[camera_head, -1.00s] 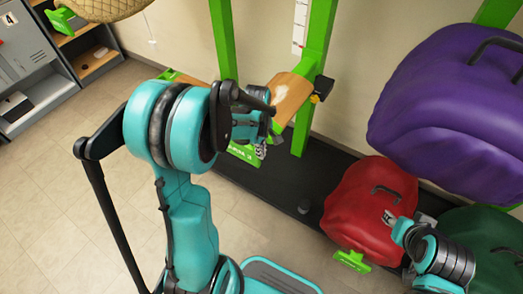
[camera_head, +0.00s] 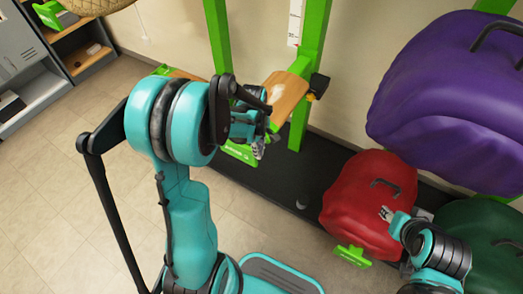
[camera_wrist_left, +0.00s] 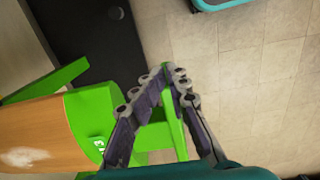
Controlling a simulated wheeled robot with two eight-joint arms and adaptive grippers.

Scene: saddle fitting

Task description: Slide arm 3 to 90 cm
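Arm 3, a wooden saddle arm (camera_head: 286,94), projects from a green upright post; its wood also shows at the left of the left wrist view (camera_wrist_left: 40,135). A green plate with a white label (camera_head: 240,153) sits at its near end. My left gripper (camera_head: 258,150) is at this end. In the left wrist view, the left gripper's fingers (camera_wrist_left: 168,78) converge on either side of a thin green part (camera_wrist_left: 176,125) of the arm. A white scale strip (camera_head: 296,22) runs up the post; its numbers are unreadable. My right gripper (camera_head: 386,213) is by the red saddle, its opening unclear.
A red padded saddle (camera_head: 350,210), a purple one (camera_head: 450,90) and a dark green one (camera_head: 480,235) fill the right side. A black clamp (camera_head: 319,84) sits beside the post. A black base strip (camera_head: 285,185) lies on the floor. Open tiled floor (camera_head: 90,220) is at left.

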